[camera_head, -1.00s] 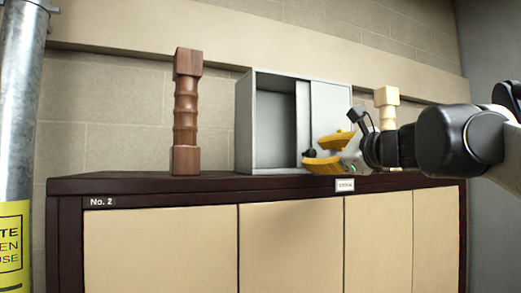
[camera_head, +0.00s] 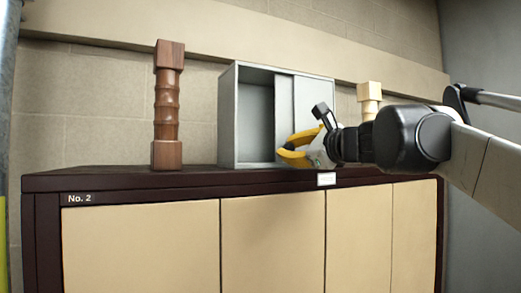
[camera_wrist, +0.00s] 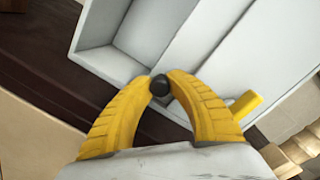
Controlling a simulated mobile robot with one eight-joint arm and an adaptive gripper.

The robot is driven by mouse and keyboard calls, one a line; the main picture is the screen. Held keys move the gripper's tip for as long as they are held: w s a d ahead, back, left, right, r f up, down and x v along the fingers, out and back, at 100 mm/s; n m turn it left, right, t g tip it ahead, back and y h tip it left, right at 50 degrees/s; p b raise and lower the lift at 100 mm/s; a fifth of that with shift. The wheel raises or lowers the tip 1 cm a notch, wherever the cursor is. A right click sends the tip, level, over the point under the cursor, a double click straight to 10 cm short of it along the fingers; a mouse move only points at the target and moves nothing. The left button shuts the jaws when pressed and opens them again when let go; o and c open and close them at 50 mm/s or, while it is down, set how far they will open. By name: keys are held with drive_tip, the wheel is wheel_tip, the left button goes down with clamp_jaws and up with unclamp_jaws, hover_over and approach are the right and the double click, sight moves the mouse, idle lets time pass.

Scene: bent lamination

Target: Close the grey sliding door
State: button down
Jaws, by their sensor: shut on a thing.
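The grey cabinet (camera_head: 229,115) stands upright on the dark-topped cupboard. Its left part is open and shows an empty interior. The grey sliding door (camera_head: 284,105) shows as a narrow strip right of the opening, beside a wider grey panel (camera_head: 314,100). It also shows in the wrist view (camera_wrist: 168,38). A small dark round knob (camera_wrist: 159,86) is at the door's lower end. My gripper (camera_wrist: 161,82) has its yellow fingertips shut on this knob, one on each side. In the head view my gripper (camera_head: 283,152) hides the knob and the door's lower part.
A turned brown wooden post (camera_head: 167,105) stands left of the cabinet, with clear cupboard top between. A pale wooden post (camera_head: 369,100) stands at right, partly hidden by my arm. The cupboard (camera_head: 130,180) has a front edge just below the gripper.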

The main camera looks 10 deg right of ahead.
drive_tip(key=s+a, duration=0.1)
drive_tip(key=a, duration=0.2)
drive_tip(key=s+a, duration=0.1)
drive_tip(key=a, duration=0.3)
drive_tip(key=s+a, duration=0.1)
drive_tip(key=a, duration=0.2)
drive_tip(key=shift+s+a, duration=0.2)
drive_tip(key=shift+d, duration=0.1)
drive_tip(key=c, duration=1.5)
unclamp_jaws()
drive_tip(key=shift+c, duration=0.2)
drive_tip(key=o, duration=0.3)
drive_tip(key=shift+a, duration=0.25)
